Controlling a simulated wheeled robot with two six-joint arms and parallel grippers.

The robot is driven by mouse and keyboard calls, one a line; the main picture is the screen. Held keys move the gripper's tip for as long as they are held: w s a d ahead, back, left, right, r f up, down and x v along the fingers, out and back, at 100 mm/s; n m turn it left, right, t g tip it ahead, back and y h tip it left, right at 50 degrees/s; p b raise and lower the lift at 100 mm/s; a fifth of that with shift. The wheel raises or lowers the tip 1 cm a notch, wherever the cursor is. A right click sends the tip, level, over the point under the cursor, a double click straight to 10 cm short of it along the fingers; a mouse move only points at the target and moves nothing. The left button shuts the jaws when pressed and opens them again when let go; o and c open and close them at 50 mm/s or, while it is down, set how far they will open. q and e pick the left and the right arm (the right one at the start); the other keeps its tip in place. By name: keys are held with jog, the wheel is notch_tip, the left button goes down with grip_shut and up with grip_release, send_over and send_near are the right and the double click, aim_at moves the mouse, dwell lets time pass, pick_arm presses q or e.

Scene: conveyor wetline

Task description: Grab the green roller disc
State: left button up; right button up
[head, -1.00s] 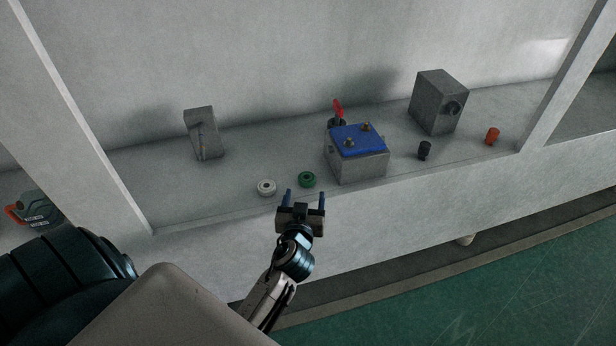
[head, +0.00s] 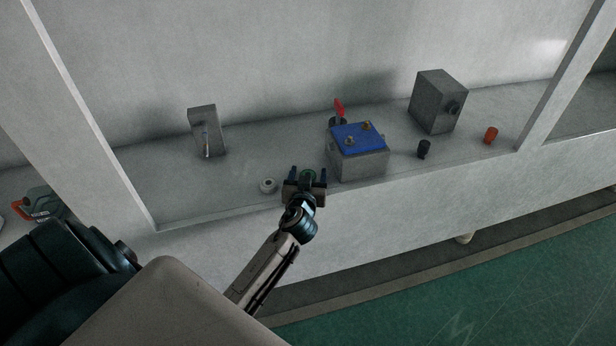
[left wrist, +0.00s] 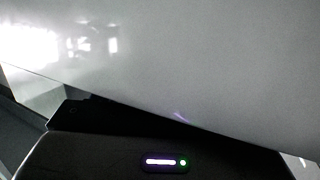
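The green roller disc (head: 309,173) lies flat on the grey shelf near its front edge, partly hidden by my gripper in the head view. My left gripper (head: 308,172) is open over the front of the shelf. Its two dark fingertips show on the left and right of the disc, apart from each other. I cannot tell whether they touch it or how high they are. The left wrist view shows neither fingertips nor disc. My right gripper is not in view.
A white disc (head: 268,185) lies close on the left. A grey box with a blue top (head: 358,138) stands close on the right.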

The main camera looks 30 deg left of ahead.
pick_arm(q)
jog(key=c, duration=0.9)
